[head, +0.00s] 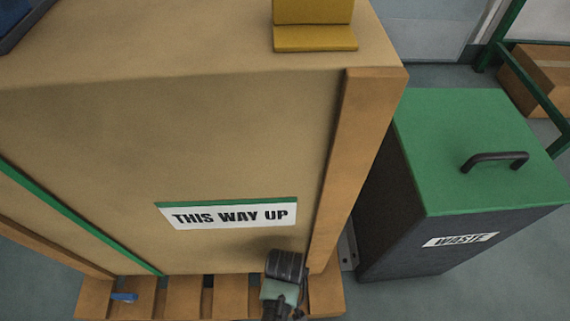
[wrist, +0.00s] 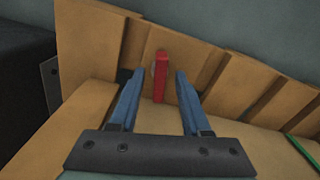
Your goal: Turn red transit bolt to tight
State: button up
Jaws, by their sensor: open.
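The red transit bolt (wrist: 160,78) shows in the wrist view as a narrow red bar against the wooden pallet (wrist: 95,50), with a small pale round part beside its upper end. My gripper (wrist: 160,73) is open, with one blue finger on each side of the bar and a visible gap on both sides. I cannot tell how far the fingertips are from the bolt in depth. In the head view my gripper (head: 286,266) is low at the crate's front right, above the pallet; its fingers and the red bolt are hidden there.
The tall crate (head: 200,140), labelled "THIS WAY UP", stands on the pallet. A blue piece (head: 124,296) is at the pallet's left. A waste bin (head: 470,140) with a green lid stands close on the right. A yellow bracket (head: 315,38) sits on top.

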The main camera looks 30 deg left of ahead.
grip_shut()
jog(key=shift+r+m+p, duration=0.15)
jog(key=shift+m+p, duration=0.15)
jog(key=shift+p, duration=0.15)
jog(key=shift+r+m+p, duration=0.15)
jog(key=shift+m+p, duration=0.65)
jog(key=shift+p, duration=0.4)
jog(key=m+p, duration=0.3)
jog(key=shift+m, duration=0.3)
jog(key=m+p, duration=0.2)
jog(key=m, duration=0.1)
jog(key=shift+m, duration=0.4)
jog(key=m+p, duration=0.2)
jog(key=m, duration=0.1)
jog(key=shift+f+m, duration=0.2)
jog(key=shift+m, duration=0.1)
jog(key=m+p, duration=0.1)
jog(key=m, duration=0.2)
jog(key=shift+w, duration=0.1)
jog(key=shift+f+m, duration=0.1)
jog(key=shift+m, duration=2)
